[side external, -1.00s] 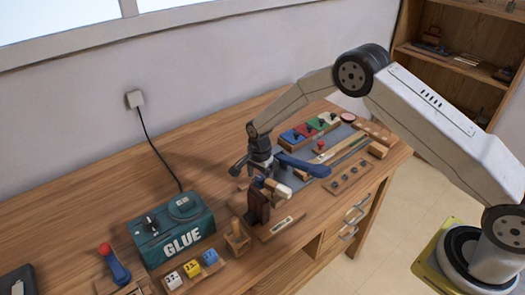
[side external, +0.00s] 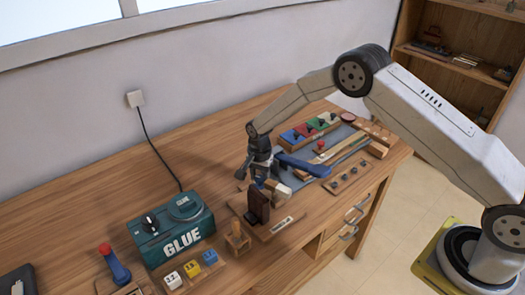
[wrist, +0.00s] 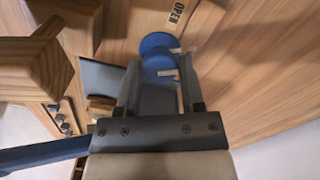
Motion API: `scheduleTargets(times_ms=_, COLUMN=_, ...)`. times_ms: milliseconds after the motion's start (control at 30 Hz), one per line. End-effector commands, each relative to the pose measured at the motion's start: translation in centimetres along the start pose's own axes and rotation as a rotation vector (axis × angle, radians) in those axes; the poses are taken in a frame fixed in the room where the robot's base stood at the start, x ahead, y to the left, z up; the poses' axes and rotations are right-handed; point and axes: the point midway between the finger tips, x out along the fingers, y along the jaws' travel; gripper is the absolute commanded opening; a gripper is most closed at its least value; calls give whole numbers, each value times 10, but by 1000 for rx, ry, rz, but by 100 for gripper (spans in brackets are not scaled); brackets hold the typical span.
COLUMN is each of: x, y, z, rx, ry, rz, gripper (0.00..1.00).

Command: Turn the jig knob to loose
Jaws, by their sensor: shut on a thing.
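My gripper (side external: 262,180) is low over the bench among the small wooden fixtures. In the wrist view my gripper (wrist: 160,75) points away from the camera, its two dark fingers either side of a blue rounded piece (wrist: 158,43), which I take to be the jig knob. The fingers are shut on it, and they hide part of it. In the side view the knob is mostly hidden by my gripper. No LOOSE mark can be read.
A dark brown upright block (side external: 257,207) and a light wooden piece (side external: 277,191) stand close to my gripper. A faceted wooden piece (wrist: 35,70) is at left in the wrist view. A green GLUE box (side external: 172,230) is at left. A blue bar (side external: 300,165) extends right.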

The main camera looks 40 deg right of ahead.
Motion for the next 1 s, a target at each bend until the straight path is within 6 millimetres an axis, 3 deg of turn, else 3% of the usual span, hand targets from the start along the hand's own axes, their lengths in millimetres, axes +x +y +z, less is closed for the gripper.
scheduleTargets(times_ms=300, x=0, y=0, z=0, rx=-174, ry=1, rz=0, gripper=0)
scheduleTargets(times_ms=633, x=0, y=0, z=0, rx=-185, ry=0, rz=0, gripper=0)
scheduleTargets(times_ms=667, x=0, y=0, z=0, rx=-185, ry=0, rz=0, gripper=56)
scheduleTargets(times_ms=733, x=0, y=0, z=0, rx=-184, ry=0, rz=0, gripper=78)
scheduleTargets(times_ms=767, x=0, y=0, z=0, rx=-184, ry=0, rz=0, gripper=85)
scheduleTargets(times_ms=1000, x=0, y=0, z=0, rx=-183, ry=0, rz=0, gripper=85)
